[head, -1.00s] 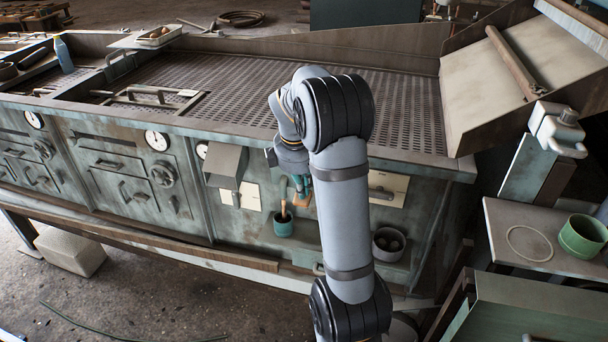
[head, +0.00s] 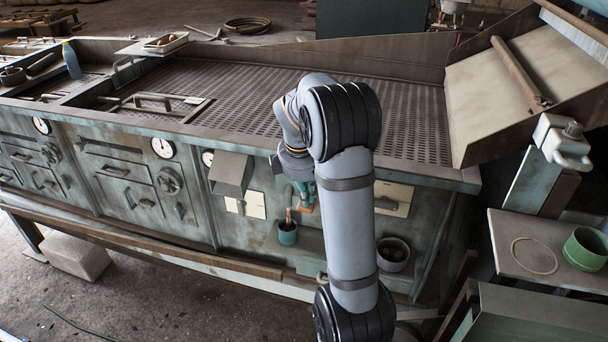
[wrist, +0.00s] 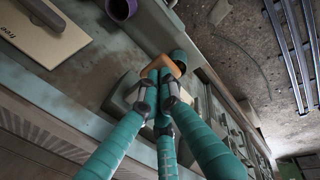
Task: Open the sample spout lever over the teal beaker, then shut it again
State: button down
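The teal beaker (head: 287,236) stands on the ledge at the machine's front, below a grey box-shaped hood. A brown stick-like part (head: 289,216) shows at its mouth; whether this belongs to the spout lever I cannot tell. My gripper (head: 306,193) is just right of and above the beaker, partly hidden by my arm. In the wrist view, my gripper's teal fingers (wrist: 158,94) converge close together at an orange-brown piece (wrist: 173,64), possibly the lever's handle. Whether they grip it is unclear. The beaker (wrist: 180,55) shows partly behind that piece.
A grey pot (head: 393,256) stands on the ledge to the right and shows purplish in the wrist view. A cream plate (head: 396,193) is on the panel above it. The grey hood (head: 231,173) juts out left of my gripper. A green cup (head: 584,249) stands on the right side table.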

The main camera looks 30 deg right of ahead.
jog(key=s+a+p+v, duration=0.1)
jog(key=v, duration=1.1)
jog(key=shift+s+a, duration=0.25)
jog(key=shift+a, duration=0.2)
jog(key=shift+f, duration=0.15)
